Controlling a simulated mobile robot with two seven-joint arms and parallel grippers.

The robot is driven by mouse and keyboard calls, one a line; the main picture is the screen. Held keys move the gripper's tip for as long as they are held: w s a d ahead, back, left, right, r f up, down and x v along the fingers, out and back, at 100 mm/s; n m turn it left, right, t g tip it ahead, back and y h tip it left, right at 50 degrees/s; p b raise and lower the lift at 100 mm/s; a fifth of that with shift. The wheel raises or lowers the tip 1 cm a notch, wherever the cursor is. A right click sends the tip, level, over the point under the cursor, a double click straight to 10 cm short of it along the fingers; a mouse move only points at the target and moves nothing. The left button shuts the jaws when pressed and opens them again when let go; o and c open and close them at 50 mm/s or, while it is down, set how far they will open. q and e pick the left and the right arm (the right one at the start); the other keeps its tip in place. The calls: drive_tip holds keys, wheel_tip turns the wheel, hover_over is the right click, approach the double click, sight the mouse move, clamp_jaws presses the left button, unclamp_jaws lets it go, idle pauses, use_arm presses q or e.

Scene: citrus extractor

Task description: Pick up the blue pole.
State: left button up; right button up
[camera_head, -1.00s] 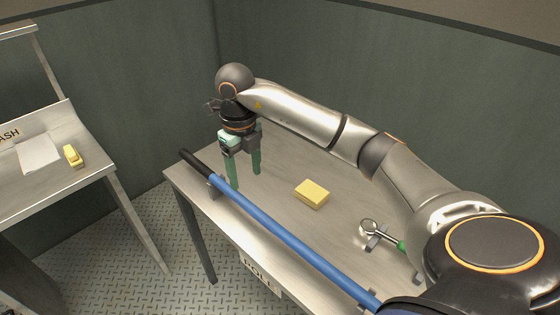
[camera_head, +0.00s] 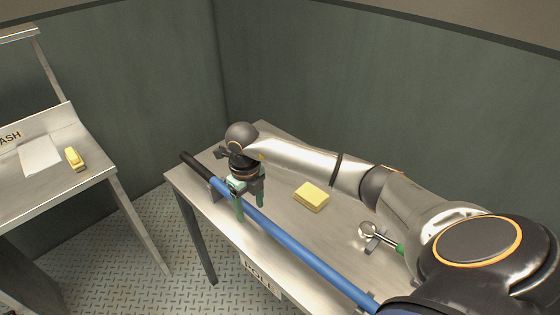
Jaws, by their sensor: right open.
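The blue pole (camera_head: 300,252) lies along the front edge of the metal table, with a black end (camera_head: 195,164) at the far left. It runs toward the lower right, where my arm hides its near end. My right gripper (camera_head: 250,210) is open and points down at the pole's far part. One green finger shows on the near side of the pole and the other on the far side, so the pole appears between them. I cannot tell whether they touch it. My left gripper is not in view.
A yellow sponge (camera_head: 311,197) lies mid-table. A round metal-headed tool with a green handle (camera_head: 370,234) rests on a holder at the right. Another metal table (camera_head: 60,185) at the left bears a yellow object (camera_head: 75,158) and a white sheet (camera_head: 39,156). Green walls stand behind.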

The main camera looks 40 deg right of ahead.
clamp_jaws()
idle(0.4)
idle(0.9)
